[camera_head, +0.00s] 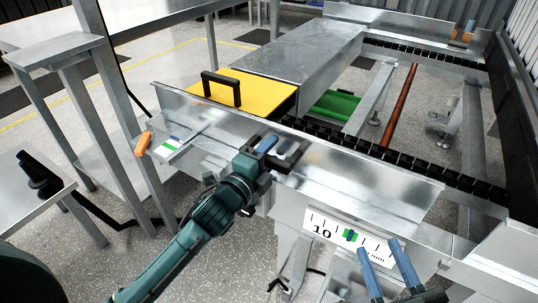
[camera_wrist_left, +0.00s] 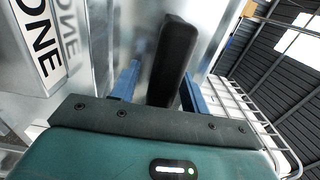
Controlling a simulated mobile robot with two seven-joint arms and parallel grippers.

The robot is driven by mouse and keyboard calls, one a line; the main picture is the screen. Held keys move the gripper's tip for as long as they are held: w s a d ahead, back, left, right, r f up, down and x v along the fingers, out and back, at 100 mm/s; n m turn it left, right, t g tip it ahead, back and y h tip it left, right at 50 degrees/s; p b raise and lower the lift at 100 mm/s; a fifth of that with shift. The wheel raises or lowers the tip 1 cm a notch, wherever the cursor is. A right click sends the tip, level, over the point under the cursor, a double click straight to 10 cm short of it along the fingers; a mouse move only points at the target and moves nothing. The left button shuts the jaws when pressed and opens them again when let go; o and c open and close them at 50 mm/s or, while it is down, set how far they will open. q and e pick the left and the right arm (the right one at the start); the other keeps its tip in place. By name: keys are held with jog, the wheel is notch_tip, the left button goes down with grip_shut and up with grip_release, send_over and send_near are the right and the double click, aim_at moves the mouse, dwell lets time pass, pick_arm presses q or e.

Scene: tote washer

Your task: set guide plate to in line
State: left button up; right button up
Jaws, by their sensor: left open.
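My left gripper (camera_head: 275,148) is at the near metal side wall (camera_head: 355,180) of the conveyor. In the left wrist view its two blue fingers (camera_wrist_left: 158,88) are apart, one on each side of a black upright handle (camera_wrist_left: 175,55). I cannot tell whether they touch it. In the head view the gripper mostly hides this handle. I cannot tell for sure which part is the guide plate, or its setting.
A yellow plate (camera_head: 225,97) with a black handle lies behind the wall. An orange-tipped lever (camera_head: 143,144) sits at the wall's left end, beside a striped label (camera_head: 170,148). A black chain (camera_head: 420,172) runs behind the wall. A metal table frame (camera_head: 55,50) stands at left.

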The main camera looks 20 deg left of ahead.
pick_arm(q)
grip_shut()
dwell(0.4)
